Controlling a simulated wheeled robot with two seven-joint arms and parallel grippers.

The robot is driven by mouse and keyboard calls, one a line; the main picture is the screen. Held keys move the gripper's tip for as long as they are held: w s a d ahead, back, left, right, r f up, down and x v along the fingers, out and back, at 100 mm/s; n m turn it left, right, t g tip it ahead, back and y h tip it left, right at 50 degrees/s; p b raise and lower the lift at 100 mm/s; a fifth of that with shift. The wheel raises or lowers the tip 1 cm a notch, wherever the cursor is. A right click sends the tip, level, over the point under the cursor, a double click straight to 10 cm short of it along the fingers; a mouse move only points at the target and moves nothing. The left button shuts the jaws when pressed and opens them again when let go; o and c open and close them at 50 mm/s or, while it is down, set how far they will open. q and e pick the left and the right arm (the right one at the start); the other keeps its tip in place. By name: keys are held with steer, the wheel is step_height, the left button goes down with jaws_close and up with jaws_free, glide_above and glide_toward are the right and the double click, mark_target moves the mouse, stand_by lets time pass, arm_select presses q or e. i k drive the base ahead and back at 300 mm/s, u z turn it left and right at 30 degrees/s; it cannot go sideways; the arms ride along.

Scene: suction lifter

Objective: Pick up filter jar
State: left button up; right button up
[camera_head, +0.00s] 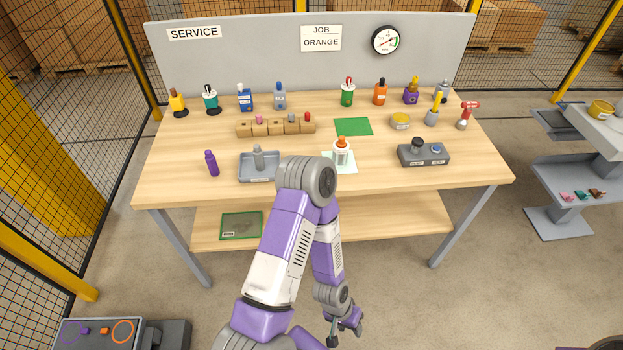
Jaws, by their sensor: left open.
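A white jar-like object with an orange top (341,154) stands upright on a pale mat (341,168) near the front middle of the table; I take it for the filter jar, but no label reads clearly. My left gripper (346,331) hangs low in front of the table, at the bottom of the view. It is open and empty, well apart from the jar. My purple and white left arm bends up to the table's front edge, just left of the jar. My right gripper does not show.
Several coloured bottles line the back. A lower shelf (390,222) is mostly clear.

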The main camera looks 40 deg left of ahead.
mark_target(340, 157)
steer(key=k, duration=0.15)
steer(key=u, duration=1.2)
